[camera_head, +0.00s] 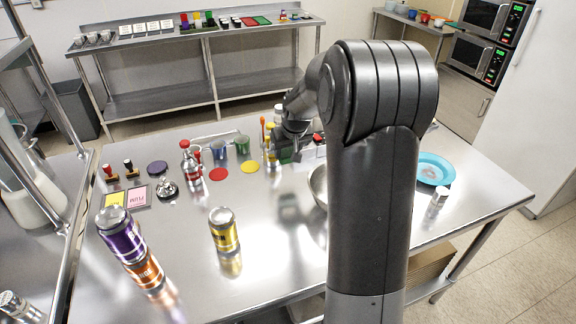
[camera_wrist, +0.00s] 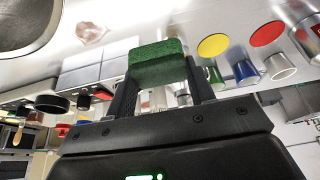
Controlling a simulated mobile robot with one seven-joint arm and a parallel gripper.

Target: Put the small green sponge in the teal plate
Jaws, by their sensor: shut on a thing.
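The small green sponge (camera_wrist: 157,63) is between the fingers of my gripper (camera_wrist: 160,84) in the wrist view, and the fingers are shut on it. In the head view my gripper (camera_head: 291,147) is above the back middle of the steel table, with the sponge (camera_head: 285,156) showing only as a dark green patch under it. The teal plate (camera_head: 435,169) lies on the right part of the table, to the right of my arm and apart from the gripper. The plate is not clear in the wrist view.
A metal bowl (camera_head: 318,184) is partly hidden behind my arm. A yellow can (camera_head: 223,230) and a purple can (camera_head: 121,234) stand at the front left. A salt shaker (camera_head: 440,195) stands just in front of the plate. Bottles, cups and coloured discs crowd the back.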

